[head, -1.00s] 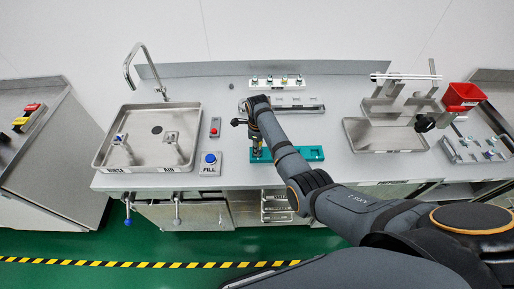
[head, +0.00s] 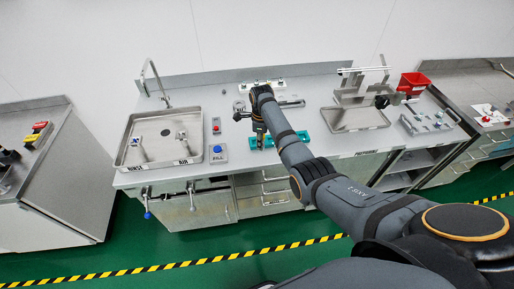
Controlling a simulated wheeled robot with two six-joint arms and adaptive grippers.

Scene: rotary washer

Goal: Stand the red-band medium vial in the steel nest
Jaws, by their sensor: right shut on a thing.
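My right gripper (head: 260,138) points down at the left part of the teal rack (head: 296,141) on the bench. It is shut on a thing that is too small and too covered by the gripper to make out. No red band shows, so I cannot tell whether this is the red-band medium vial. I cannot pick out the steel nest with certainty. My left gripper is not in view.
A steel sink (head: 136,154) and a blue button box (head: 218,153) stand to the left. A white block (head: 262,86) and a steel rail lie behind the gripper. A steel tray (head: 358,119), a fixture plate (head: 428,122) and a red bin (head: 413,82) are to the right.

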